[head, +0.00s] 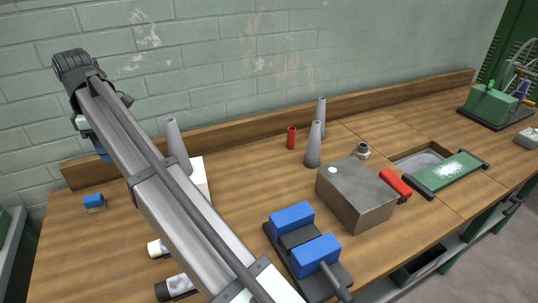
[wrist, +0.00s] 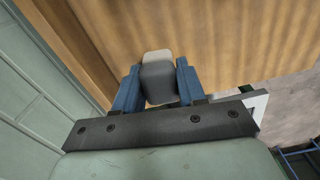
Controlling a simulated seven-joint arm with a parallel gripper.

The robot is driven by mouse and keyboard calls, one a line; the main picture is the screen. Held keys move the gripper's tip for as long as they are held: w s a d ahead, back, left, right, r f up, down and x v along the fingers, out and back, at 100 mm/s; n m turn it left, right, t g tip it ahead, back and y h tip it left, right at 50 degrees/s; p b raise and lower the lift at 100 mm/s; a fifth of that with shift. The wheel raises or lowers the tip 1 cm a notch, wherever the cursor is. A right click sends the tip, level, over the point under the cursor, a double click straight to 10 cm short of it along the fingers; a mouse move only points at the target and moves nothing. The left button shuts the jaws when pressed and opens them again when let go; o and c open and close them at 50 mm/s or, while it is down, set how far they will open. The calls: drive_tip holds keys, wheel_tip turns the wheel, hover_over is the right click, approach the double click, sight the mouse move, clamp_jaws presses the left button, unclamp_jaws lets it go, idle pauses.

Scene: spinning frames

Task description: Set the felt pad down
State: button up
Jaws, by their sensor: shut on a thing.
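My gripper (wrist: 160,86) is shut, its two blue fingers on either side of a small dark grey block with a pale end, which I take to be the felt pad (wrist: 158,82). In the head view my gripper (head: 100,150) shows only as a bit of blue behind my arm at the left, and the pad is hidden there. The wooden bench (wrist: 225,45) lies beyond the pad in the wrist view. The pad appears to be above the bench; the exact gap cannot be told.
A small blue-topped block (head: 94,201) lies at the bench's left. Grey cones (head: 314,145), a red cylinder (head: 291,138), a metal block (head: 355,193) and a blue-jawed vise (head: 305,245) stand to the right. A white block (head: 200,175) is partly behind my arm. The left bench top is mostly clear.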

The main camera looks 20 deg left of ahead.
drive_tip(key=w+d+m, duration=0.2)
drive_tip(key=w+d, duration=0.3)
drive_tip(key=w, duration=0.7)
drive_tip(key=m, duration=0.5)
hover_over(269, 154)
wheel_tip(269, 154, down, 10)
drive_tip(key=shift+w+f, duration=0.1)
drive_tip(key=shift+f, duration=5.45)
drive_tip(key=shift+f, duration=0.15)
drive_tip(key=o, duration=1)
